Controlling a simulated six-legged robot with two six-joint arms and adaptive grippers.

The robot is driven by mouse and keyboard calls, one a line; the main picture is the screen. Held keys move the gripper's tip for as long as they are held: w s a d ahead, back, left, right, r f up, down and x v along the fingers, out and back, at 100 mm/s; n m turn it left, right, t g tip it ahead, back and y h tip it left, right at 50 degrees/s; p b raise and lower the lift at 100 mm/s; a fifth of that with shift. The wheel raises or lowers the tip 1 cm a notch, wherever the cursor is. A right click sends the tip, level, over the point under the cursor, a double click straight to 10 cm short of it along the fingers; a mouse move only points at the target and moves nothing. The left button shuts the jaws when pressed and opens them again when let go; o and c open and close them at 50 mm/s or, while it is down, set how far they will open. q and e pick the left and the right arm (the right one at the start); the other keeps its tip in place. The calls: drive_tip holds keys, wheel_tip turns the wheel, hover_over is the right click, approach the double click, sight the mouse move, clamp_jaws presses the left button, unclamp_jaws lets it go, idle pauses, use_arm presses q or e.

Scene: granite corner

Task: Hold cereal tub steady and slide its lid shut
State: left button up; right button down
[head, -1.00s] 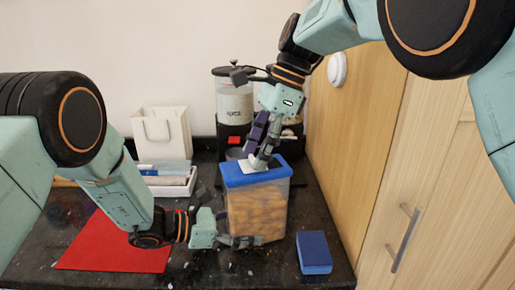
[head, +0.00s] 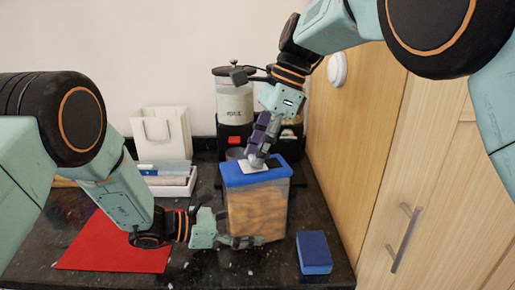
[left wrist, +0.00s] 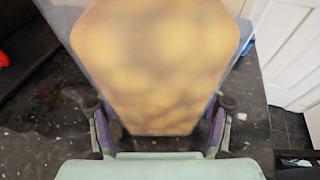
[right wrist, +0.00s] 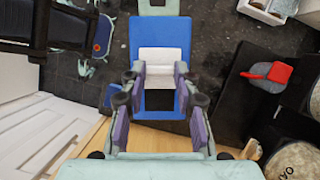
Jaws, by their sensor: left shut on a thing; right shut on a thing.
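The cereal tub (head: 257,212) is clear with orange-brown contents and stands upright on the dark counter. It fills much of the left wrist view (left wrist: 155,60). My left gripper (head: 240,241) is shut on the tub low down, a finger at each side. The tub's top has a blue rim (head: 240,180) with a white sliding lid (head: 248,169). My right gripper (head: 256,161) comes from above and is shut on the lid. In the right wrist view the white lid (right wrist: 160,58) lies beyond a dark opening (right wrist: 159,101).
A blue box (head: 314,252) lies right of the tub. A red mat (head: 110,245) lies left. A wooden cabinet (head: 360,140) closes off the right side.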

use_arm(q)
drive_tip(key=shift+f, duration=0.1)
use_arm(e)
drive_tip(key=shift+d, duration=0.1)
drive_tip(key=d, duration=0.2)
drive_tip(key=w+d, duration=0.1)
drive_tip(key=d, duration=0.1)
drive_tip(key=shift+w+d, duration=0.1)
drive_tip(key=shift+d, duration=0.1)
drive_tip(key=c, duration=1)
unclamp_jaws()
drive_tip(key=shift+a, duration=0.1)
drive_tip(key=shift+o, duration=0.2)
drive_tip(key=v, duration=0.7)
drive_tip(key=shift+r, duration=0.25)
